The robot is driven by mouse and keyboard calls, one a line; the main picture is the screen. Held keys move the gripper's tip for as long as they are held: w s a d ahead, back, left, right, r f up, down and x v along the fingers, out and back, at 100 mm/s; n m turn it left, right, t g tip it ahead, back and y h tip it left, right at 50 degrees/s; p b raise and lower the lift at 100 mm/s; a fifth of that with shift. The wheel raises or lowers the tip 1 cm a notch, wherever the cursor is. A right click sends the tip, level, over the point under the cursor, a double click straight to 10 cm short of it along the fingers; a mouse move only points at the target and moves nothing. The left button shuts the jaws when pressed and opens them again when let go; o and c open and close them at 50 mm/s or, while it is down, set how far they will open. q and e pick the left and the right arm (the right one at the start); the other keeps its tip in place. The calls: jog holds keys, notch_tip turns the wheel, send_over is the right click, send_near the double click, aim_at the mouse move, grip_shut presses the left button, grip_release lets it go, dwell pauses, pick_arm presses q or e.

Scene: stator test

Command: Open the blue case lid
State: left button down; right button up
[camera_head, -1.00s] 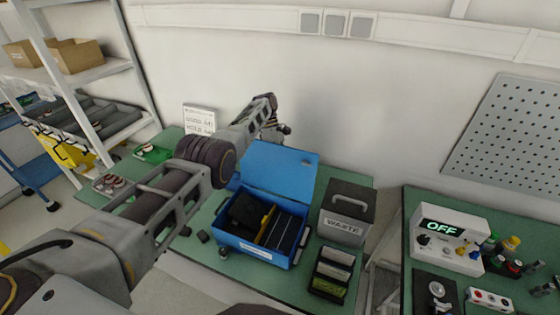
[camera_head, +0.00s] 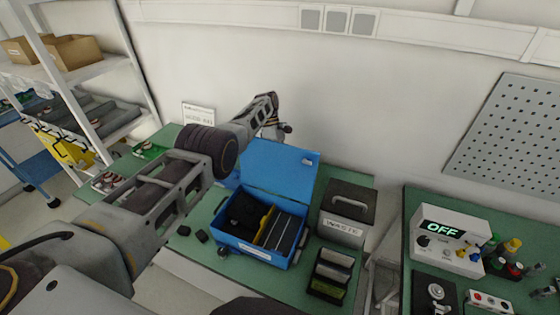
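The blue case (camera_head: 243,249) stands on the green table in front of me. Its lid (camera_head: 282,169) is up, tilted back toward the wall, and the inside shows black contents and a yellow divider (camera_head: 265,226). My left arm reaches in from the left and over the back left of the case. My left gripper (camera_head: 285,129) is small and partly hidden behind its own arm, above and behind the lid. I cannot tell whether it touches the lid or how its fingers stand. My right gripper is not in view.
A dark bin labelled WASTE (camera_head: 345,212) stands right of the case, with a small black holder (camera_head: 330,274) before it. A power unit reading OFF (camera_head: 447,241) is on the right table. Shelves (camera_head: 80,75) stand at left, and a wall stands behind.

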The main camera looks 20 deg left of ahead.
pick_arm(q)
jog(key=shift+s+f, duration=0.1)
jog(key=shift+f, duration=0.1)
dwell(0.3)
jog(key=c, duration=1.8)
grip_release()
jog(key=shift+r, duration=0.2)
